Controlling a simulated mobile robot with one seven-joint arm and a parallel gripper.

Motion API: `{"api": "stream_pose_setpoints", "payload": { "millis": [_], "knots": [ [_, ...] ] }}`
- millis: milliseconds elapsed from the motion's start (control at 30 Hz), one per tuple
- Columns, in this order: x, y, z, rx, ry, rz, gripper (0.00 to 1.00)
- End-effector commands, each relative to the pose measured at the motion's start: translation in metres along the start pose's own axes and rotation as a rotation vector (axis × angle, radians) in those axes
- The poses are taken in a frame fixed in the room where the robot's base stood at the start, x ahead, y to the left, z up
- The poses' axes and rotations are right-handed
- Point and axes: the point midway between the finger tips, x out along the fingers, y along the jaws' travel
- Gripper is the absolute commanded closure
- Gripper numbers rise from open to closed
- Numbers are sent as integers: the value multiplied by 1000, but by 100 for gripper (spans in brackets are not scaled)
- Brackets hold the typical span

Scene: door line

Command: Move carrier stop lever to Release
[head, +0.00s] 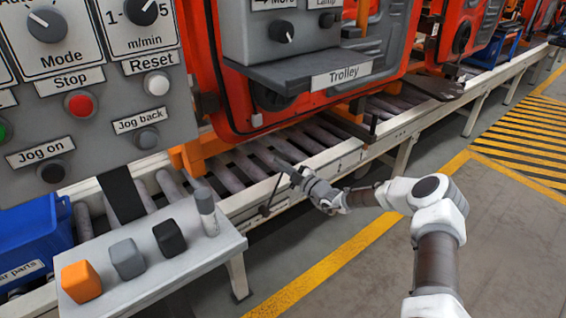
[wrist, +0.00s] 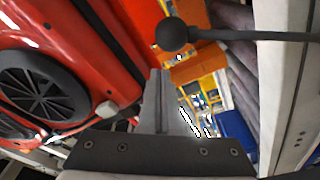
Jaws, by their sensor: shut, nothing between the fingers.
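The carrier stop lever is a dark rod with a round black ball knob (wrist: 173,34), seen in the wrist view just beyond my fingertips and slightly to the right. In the head view the thin dark lever (head: 271,195) stands at the near side of the conveyor. My gripper (wrist: 160,74) is shut and empty, its grey fingers together and seemingly apart from the knob. In the head view my gripper (head: 284,167) is close by the lever's upper end, and partly hides it. No Release marking can be read.
The roller conveyor's pale rail (head: 335,158) runs beside the lever. An orange carrier with a grey Trolley box (head: 285,35) stands behind. At left are a control panel (head: 100,90), a small shelf (head: 150,265) with blocks, and a blue bin (head: 33,235). The floor at right is clear.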

Motion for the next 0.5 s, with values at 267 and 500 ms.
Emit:
{"api": "stream_pose_setpoints", "payload": {
  "millis": [267,500],
  "knots": [
    [-55,3,-8,3,1,-1,100],
    [-90,1,-8,1,5,-2,100]
  ]
}}
